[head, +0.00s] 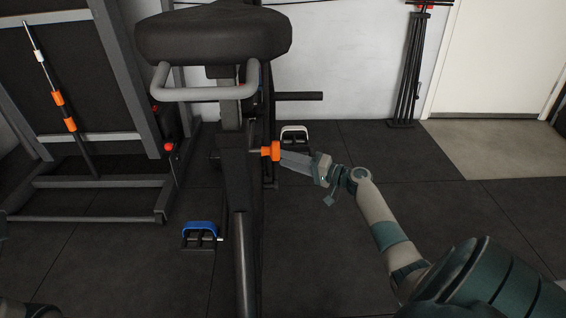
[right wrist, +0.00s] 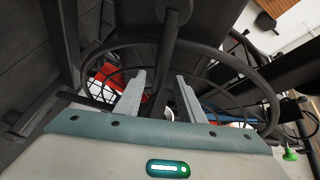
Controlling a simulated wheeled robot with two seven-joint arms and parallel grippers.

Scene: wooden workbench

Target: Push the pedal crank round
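A dark exercise bike (head: 236,165) stands in the middle of the head view. Its pedal with a blue strap (head: 200,233) is low on the left side. The pedal with a white strap (head: 294,135) is on the right side, farther off. The crank arms are mostly hidden behind the frame. My right gripper (head: 283,158) is at the bike's right side, its tips close to an orange knob (head: 270,150); contact cannot be told. In the right wrist view its fingers (right wrist: 160,80) are apart with nothing visibly held, in front of a dark ring (right wrist: 238,63). My left gripper is not seen.
The bike's seat (head: 213,33) and grey handle (head: 204,93) overhang the frame. A dark rack (head: 90,181) stands on the left, holding a bar with orange bands (head: 70,124). A folded black stand (head: 408,75) is by the wall.

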